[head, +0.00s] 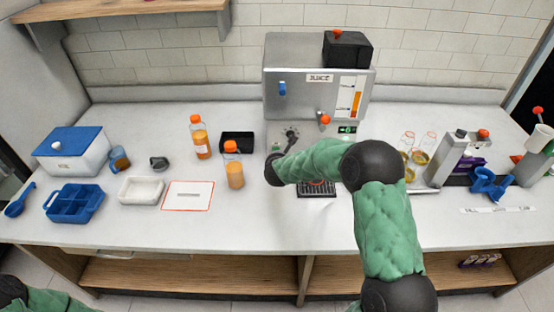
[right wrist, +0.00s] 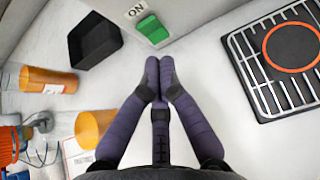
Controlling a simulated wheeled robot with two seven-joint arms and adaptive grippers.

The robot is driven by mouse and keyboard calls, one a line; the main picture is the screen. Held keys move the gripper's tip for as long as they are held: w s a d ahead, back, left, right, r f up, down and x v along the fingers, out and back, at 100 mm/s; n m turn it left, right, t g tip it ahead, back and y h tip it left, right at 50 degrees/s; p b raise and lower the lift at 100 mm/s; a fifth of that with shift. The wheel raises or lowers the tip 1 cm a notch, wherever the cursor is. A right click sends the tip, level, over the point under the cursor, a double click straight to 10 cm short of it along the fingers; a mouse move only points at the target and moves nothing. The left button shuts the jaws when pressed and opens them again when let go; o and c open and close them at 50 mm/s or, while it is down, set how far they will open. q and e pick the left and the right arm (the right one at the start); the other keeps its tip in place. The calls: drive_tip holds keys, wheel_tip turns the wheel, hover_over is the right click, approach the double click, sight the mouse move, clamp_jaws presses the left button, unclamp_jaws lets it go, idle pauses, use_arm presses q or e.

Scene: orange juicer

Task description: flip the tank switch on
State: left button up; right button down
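The juice machine (head: 300,95) stands against the back wall, with a JUICE label and an orange level gauge. In the right wrist view, a green rocker switch (right wrist: 152,29) sits low on the machine's face beside the word ON. My right gripper (right wrist: 159,80) has its purple fingers together at the tips, with nothing between them. The tips show just below the switch in that view; I cannot tell whether they touch it.
A black open box (head: 237,143) and orange bottles (head: 234,168) stand left of my right gripper. The black drip tray (head: 317,191) lies to its right. Glass jars (head: 407,143) are farther right. The front counter near the white card (head: 187,204) has free room.

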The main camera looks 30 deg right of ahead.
drive_tip(key=r+p+v, duration=0.1)
drive_tip(key=v, duration=0.6)
drive_tip(key=shift+p, duration=0.3)
drive_tip(key=shift+w+r, duration=0.1)
